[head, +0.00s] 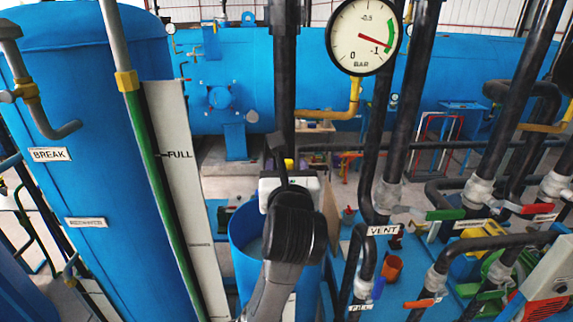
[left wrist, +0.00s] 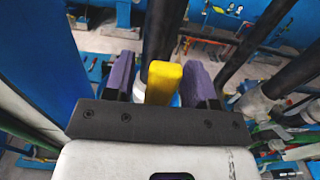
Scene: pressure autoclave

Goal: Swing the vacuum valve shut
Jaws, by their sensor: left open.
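A yellow lever (left wrist: 163,82), which I take for the vacuum valve's handle, stands between the two purple fingers of my left gripper (left wrist: 161,74) in the left wrist view. The fingers are apart, with a gap on each side of the lever. In the head view a small bit of the yellow lever (head: 289,164) shows at the vertical black pipe, just above my left gripper's white body (head: 290,186). My dark wrist hides the fingers and most of the valve there. No label for this valve is readable. My right gripper is not in view.
A gauge (head: 364,37) hangs at the upper right, its needle near -1. A blue tank (head: 85,130) stands at left beside a level board (head: 180,180). A blue drum (head: 245,250) is below. Pipes with coloured valve levers, including a green one (head: 445,214), crowd the right.

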